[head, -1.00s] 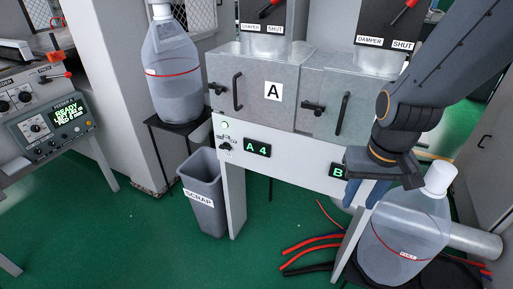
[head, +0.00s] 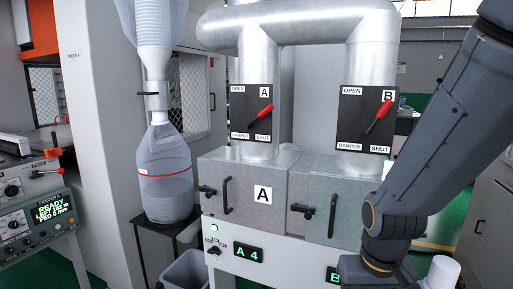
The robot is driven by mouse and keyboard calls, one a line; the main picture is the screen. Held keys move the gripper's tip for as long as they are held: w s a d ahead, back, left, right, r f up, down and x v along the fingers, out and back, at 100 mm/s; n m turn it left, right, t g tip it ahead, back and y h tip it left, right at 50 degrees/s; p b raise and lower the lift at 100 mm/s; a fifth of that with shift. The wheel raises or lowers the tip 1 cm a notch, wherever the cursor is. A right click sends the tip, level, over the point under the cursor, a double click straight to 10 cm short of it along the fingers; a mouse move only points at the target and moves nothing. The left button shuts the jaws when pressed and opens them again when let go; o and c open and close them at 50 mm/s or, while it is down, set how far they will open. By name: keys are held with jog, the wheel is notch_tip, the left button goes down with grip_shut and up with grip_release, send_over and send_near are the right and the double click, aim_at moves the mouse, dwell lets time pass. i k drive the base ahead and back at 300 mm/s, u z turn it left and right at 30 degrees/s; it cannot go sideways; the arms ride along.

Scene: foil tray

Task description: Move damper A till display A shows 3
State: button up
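Damper A (head: 243,105) is a black plate on the left metal duct, marked OPEN at top left and SHUT at bottom right. Its red-tipped lever (head: 264,114) slants up to the right. Display A (head: 248,253) on the white front panel reads "A 4" in green.
Damper B (head: 366,119), with a similar red lever, is right of damper A. Display B (head: 335,275) is partly hidden by my arm. The space before damper A is clear.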

aim_at(267, 110)
jog(key=u, duration=0.65)
jog(key=i, duration=0.35)
jog(key=u, duration=0.4)
